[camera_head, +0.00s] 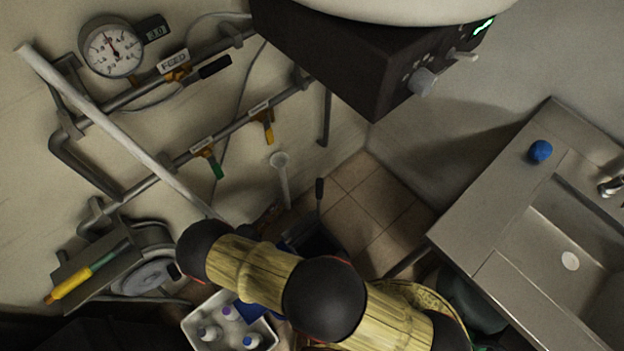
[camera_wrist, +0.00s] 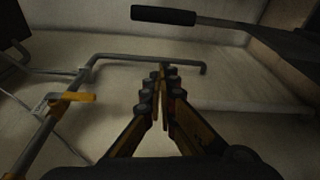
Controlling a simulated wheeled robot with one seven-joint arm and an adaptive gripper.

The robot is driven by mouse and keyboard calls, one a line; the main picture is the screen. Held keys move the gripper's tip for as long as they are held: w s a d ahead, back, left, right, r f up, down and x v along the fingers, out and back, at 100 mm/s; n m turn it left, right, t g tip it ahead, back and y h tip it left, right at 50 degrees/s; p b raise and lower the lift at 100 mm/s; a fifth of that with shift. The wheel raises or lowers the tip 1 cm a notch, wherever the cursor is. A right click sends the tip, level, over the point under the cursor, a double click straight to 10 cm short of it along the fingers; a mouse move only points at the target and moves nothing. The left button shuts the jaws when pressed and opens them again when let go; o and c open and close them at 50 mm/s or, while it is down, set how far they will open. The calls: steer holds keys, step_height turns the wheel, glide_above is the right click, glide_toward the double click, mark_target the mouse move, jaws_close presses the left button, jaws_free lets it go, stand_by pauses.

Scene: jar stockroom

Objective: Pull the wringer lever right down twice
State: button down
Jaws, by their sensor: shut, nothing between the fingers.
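The wringer lever (camera_wrist: 163,15) shows in the wrist view as a black grip on a grey rod, which runs to the right across the top. In the head view a small upright black grip (camera_head: 319,188), which looks like the same lever, stands just behind my arm. A dark bluish shape at its foot, perhaps the wringer bucket, is mostly hidden by my arm. My gripper (camera_wrist: 162,76) is shut and empty in the wrist view. Its fingertips appear below the lever's grip in the picture, apart from it. The head view does not show the gripper clearly.
Wall pipes carry yellow (camera_head: 269,127) and green (camera_head: 216,164) valve handles; a yellow handle (camera_wrist: 72,97) is left of the fingers. A white bin of bottles (camera_head: 205,318) is low in the head view. A steel sink counter (camera_head: 490,205) is right. Tiled floor (camera_head: 372,205) shows between.

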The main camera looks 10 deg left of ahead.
steer(key=shift+a+r+m, duration=0.1)
steer(key=shift+r+m, duration=0.5)
steer(key=shift+m, duration=0.3)
steer(key=shift+w, duration=0.1)
steer(key=w+d+b, duration=0.2)
steer(key=w+d, duration=0.5)
steer(key=d, duration=0.1)
steer(key=shift+w+d, duration=0.3)
steer(key=shift+d, duration=0.1)
